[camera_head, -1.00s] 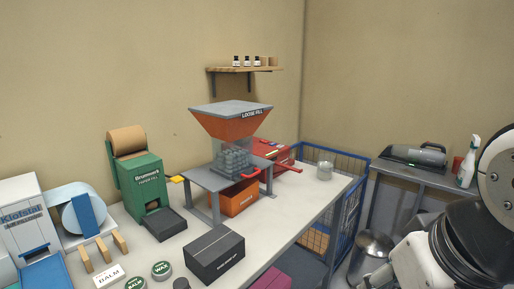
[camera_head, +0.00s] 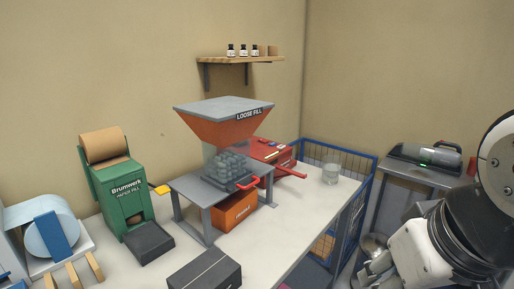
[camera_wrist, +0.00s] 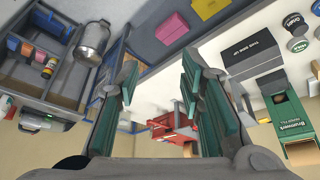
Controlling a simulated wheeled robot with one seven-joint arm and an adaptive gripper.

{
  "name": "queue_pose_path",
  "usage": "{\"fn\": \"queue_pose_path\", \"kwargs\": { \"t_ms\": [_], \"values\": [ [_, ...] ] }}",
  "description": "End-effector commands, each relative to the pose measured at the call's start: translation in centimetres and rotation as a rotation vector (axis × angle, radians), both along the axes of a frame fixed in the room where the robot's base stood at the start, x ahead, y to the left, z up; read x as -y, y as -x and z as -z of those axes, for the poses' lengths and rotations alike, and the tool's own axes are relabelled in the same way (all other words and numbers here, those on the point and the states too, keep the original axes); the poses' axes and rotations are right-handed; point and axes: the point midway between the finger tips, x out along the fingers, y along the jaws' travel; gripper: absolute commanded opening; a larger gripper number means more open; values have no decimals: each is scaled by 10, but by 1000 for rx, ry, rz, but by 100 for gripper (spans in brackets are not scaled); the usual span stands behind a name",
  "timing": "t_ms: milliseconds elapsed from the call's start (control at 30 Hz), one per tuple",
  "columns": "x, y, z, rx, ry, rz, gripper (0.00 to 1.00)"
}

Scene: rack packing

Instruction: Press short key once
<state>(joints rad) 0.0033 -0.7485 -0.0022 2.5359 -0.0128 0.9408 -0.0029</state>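I cannot make out any part plainly marked as a short key. The green Brunnwerk paper fill machine (camera_head: 122,207) stands on the table at left, with a yellow lever (camera_head: 162,190) on its right side. It also shows in the wrist view (camera_wrist: 305,152).
A blue wire cage (camera_head: 362,190) is beside the table. A grey side table (camera_head: 410,172) holds a dark appliance (camera_head: 425,156).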

Motion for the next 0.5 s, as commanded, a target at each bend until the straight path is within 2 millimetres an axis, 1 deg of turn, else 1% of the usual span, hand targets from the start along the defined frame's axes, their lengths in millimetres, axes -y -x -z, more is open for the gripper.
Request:
{"fn": "queue_pose_path", "kwargs": {
  "t_ms": [33, 67, 100, 133, 500],
  "values": [
    [0, 0, 0, 0, 0, 0, 17],
    [0, 0, 0, 0, 0, 0, 11],
    [0, 0, 0, 0, 0, 0, 1],
    [0, 0, 0, 0, 0, 0, 0],
    [0, 0, 0, 0, 0, 0, 0]
  ]
}}
